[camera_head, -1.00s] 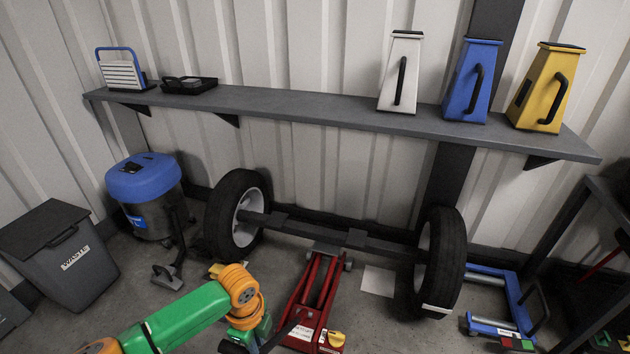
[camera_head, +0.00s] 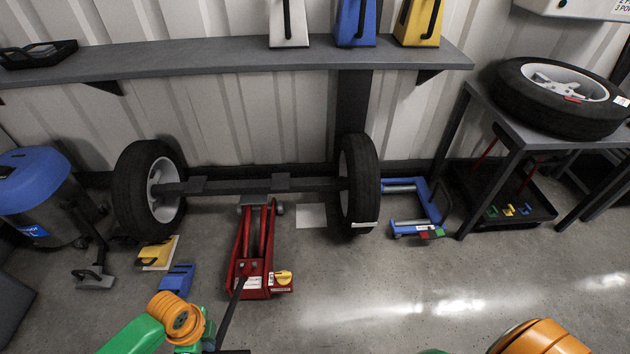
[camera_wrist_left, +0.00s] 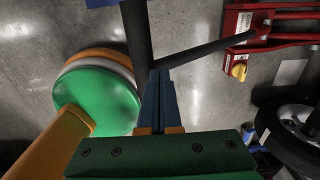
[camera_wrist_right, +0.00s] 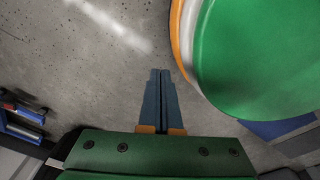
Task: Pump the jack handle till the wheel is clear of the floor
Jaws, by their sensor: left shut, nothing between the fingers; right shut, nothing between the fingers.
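The red jack (camera_head: 256,245) stands on the floor under the middle of the axle (camera_head: 235,186). Its dark handle (camera_head: 228,318) slopes down toward the bottom edge of the head view. The axle carries a left wheel (camera_head: 150,190) and a right wheel (camera_head: 359,185); I cannot tell any gap under either. In the left wrist view, my left gripper (camera_wrist_left: 159,74) is shut and empty, its tips close to the handle (camera_wrist_left: 200,54) where it meets a thick dark bar (camera_wrist_left: 137,35); contact is unclear. My right gripper (camera_wrist_right: 159,73) is shut and empty over bare floor.
A yellow block (camera_head: 155,254) and a blue block (camera_head: 177,278) lie left of the jack. A blue frame (camera_head: 415,205) lies right of the right wheel. A table (camera_head: 505,130) with a spare tyre (camera_head: 560,97) stands at right. The floor at front right is clear.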

